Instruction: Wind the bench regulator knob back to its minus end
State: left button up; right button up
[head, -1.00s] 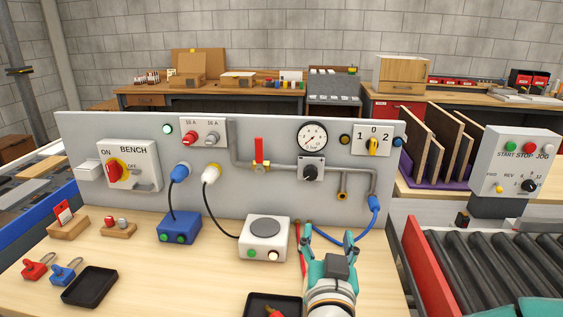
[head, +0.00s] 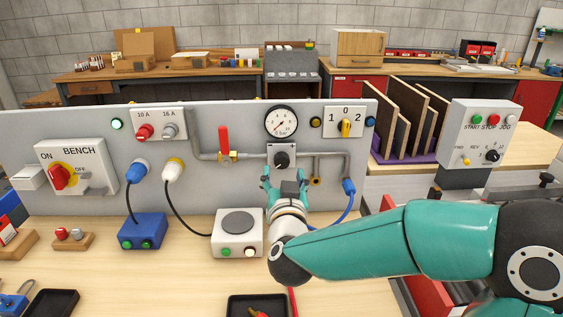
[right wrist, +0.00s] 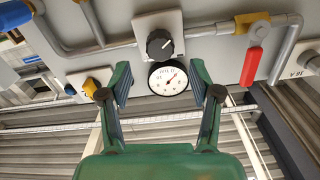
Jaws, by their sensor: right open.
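The bench regulator knob (head: 281,160) is a black round knob on a light square plate, mounted on the grey pipe of the upright panel. The pressure gauge (head: 281,122) is just above it. My right gripper (head: 284,178) is open and empty, in front of the panel just below the knob. In the right wrist view, which is turned upside down, the knob (right wrist: 160,45) shows beyond the open fingers (right wrist: 161,78), apart from them, with a white pointer line. The gauge (right wrist: 168,78) appears between the fingers. The minus mark is too small to read. My left gripper is out of view.
A red-handled valve (head: 224,142) sits on the pipe left of the knob. A 1-0-2 selector (head: 346,127) is at upper right. A blue hose (head: 349,188) hangs right of the gripper. A white box (head: 238,232) stands on the bench below.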

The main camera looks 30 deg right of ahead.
aim_at(282, 163)
jog(key=x, duration=0.6)
jog(key=shift+p, duration=0.3)
jog(key=c, duration=1.1)
jog(key=shift+a+n+p, duration=0.1)
jog(key=shift+n+p, duration=0.2)
jog(key=shift+n, duration=0.7)
jog(key=shift+c, duration=0.2)
jog(key=o, duration=1.1)
jog(key=shift+o, duration=0.2)
